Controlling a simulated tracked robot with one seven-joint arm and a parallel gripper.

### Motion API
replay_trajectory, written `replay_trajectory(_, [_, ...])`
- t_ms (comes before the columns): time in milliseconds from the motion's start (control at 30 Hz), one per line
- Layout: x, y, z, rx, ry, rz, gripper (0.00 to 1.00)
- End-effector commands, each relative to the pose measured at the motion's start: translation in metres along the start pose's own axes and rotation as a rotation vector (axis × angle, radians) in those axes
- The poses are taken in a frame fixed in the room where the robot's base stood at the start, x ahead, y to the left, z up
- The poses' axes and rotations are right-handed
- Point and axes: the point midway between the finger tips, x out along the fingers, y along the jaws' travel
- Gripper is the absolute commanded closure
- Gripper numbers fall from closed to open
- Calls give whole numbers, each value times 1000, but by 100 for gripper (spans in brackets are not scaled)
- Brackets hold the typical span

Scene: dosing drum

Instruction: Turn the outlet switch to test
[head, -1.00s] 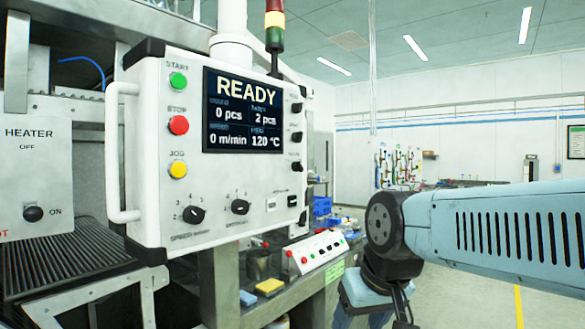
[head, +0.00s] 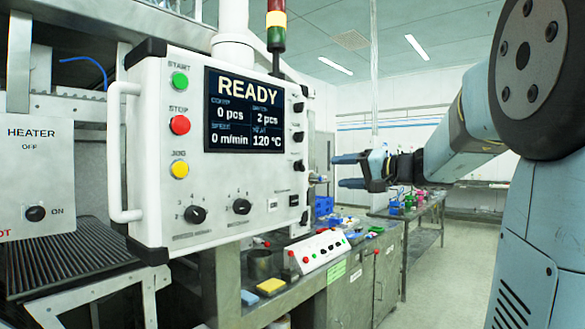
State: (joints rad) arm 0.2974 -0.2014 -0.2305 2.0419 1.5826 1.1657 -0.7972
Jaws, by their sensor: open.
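The white control box (head: 150,90) stands at the left, its screen reading READY. Several small dark knobs (head: 298,137) run down its narrow right side. Their labels are too small to read, so I cannot tell which control is the outlet switch or where it points. A small metallic piece (head: 318,178) sticks out just past that side, low down. My gripper (head: 339,171) is right of the box, its two fingers spread and pointing left toward that side. It is open and empty, with a gap between its fingertips and the box.
A white handle (head: 115,150) and the heater panel (head: 35,180) are at the left. A signal tower (head: 276,30) rises behind the box. Below it, a bench carries a small button box (head: 318,250) and a yellow block (head: 270,286). The floor (head: 430,275) at the right is clear.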

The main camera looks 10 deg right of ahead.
Motion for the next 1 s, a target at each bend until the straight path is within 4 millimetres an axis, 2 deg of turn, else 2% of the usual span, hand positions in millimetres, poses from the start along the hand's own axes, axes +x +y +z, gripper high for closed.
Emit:
replay_trajectory(100, [-1,0,-17,0,42,-27,39])
replay_trajectory(267, [8,-1,-22,-3,52,-35,39])
replay_trajectory(800, [98,-4,-25,-1,50,-34,39])
replay_trajectory(1000, [124,-5,-26,-1,50,-34,39])
